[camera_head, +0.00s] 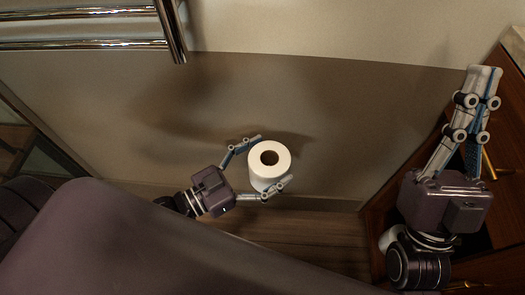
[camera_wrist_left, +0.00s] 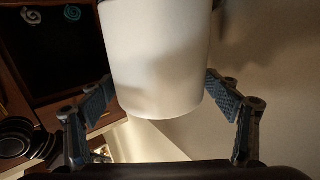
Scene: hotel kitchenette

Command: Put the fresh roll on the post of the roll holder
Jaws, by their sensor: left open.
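The white roll (camera_head: 267,178) is upright in the head view, its round end and dark core hole facing up. My left gripper (camera_head: 276,160) is open around it, one finger on each side. In the left wrist view the roll (camera_wrist_left: 157,60) fills the upper middle between the blue finger pads, with narrow gaps beside it. My right gripper (camera_head: 486,72) is raised at the right, empty, with its fingertips together. I cannot make out the roll holder or its post. What is under the roll is hidden in the head view.
A chrome rail (camera_head: 85,44) is on the wall at the upper left. Wooden furniture (camera_head: 490,235) stands at the right, near my right arm. The wooden floor (camera_head: 310,228) shows below the roll. Dark round items (camera_wrist_left: 15,140) show at the left in the wrist view.

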